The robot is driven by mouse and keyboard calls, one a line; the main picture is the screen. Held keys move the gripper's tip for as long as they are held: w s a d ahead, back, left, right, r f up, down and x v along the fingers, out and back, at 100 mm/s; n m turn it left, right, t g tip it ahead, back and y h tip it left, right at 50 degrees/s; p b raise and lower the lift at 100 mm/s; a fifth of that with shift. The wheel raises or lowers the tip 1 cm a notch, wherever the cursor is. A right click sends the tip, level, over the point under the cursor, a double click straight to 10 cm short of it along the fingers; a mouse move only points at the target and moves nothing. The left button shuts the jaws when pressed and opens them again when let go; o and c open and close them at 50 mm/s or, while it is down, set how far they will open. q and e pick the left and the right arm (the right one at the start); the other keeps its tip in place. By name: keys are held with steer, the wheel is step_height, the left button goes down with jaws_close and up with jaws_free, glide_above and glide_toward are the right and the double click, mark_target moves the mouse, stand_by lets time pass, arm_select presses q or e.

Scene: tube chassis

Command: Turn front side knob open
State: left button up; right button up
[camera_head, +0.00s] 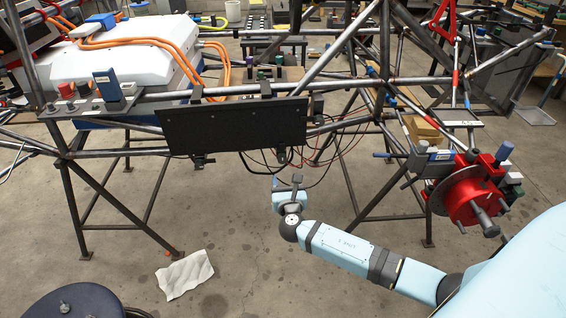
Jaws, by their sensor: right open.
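I cannot tell which part is the front side knob. Small red knobs (67,91) stand on a grey bracket plate (92,107) on the tube chassis (375,82) at the left, beside an upright blue box (108,85). At the right, a red round hub assembly (470,200) with a dark central shaft and a blue-tipped part is mounted on the chassis. My right gripper (287,184) is open and empty, low in front of the chassis, below the black panel (234,126). It is apart from both knobs and hub. My left gripper is out of view.
Thin cables (318,150) hang behind the panel near my right gripper. A white unit with orange hoses (130,48) sits on the chassis at upper left. A white cloth (185,274) lies on the floor. Chassis legs (98,203) stand at both sides; the floor in front is mostly clear.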

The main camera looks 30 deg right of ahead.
mark_target(282, 160)
steer(key=b+x, duration=0.2)
steer(key=x, duration=0.7)
steer(key=shift+w+d, duration=0.1)
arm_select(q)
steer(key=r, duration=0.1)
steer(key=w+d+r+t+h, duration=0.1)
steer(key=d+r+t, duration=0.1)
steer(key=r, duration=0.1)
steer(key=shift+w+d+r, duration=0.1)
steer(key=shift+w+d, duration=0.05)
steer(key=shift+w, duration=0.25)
arm_select(e)
steer(key=shift+w+d, duration=0.2)
steer(key=shift+w, duration=0.1)
steer(key=shift+c, duration=0.2)
steer(key=c, duration=0.9)
